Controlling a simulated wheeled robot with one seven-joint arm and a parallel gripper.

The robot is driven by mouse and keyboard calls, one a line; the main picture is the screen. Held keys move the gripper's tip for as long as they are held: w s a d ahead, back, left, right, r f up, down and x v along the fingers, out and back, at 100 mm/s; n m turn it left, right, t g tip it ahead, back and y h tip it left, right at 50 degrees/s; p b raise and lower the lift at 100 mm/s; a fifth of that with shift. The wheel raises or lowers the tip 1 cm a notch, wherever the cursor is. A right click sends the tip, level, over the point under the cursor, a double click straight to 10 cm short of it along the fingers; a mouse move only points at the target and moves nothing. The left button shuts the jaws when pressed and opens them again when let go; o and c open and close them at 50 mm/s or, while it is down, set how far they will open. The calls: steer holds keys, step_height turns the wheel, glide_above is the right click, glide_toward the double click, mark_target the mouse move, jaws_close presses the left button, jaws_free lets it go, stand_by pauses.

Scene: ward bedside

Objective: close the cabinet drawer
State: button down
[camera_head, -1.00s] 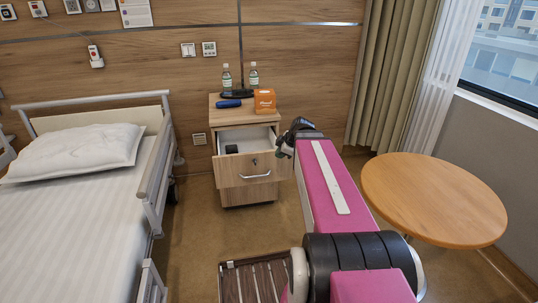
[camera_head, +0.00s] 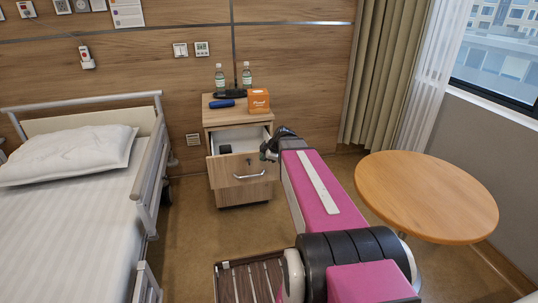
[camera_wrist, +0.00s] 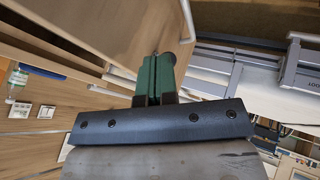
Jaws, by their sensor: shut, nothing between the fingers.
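The wooden bedside cabinet (camera_head: 237,116) stands by the wall with its upper drawer (camera_head: 242,180) pulled out. The drawer front has a silver bow handle and a lock above it. A small dark object (camera_head: 226,149) lies inside the drawer. My gripper (camera_head: 266,150) is at the right end of the drawer front, near its top edge; whether it touches cannot be told. In the wrist view my green fingers (camera_wrist: 155,78) are shut together and empty, with the wooden drawer front (camera_wrist: 125,25) and its handle just beyond them.
Two bottles, a blue object (camera_head: 222,104) and an orange box (camera_head: 258,102) stand on the cabinet top. A bed (camera_head: 75,215) is at left, a round table (camera_head: 425,195) at right. Floor between bed and cabinet is clear.

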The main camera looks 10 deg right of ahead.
steer(key=shift+w, duration=1.55)
steer(key=w, duration=2.4)
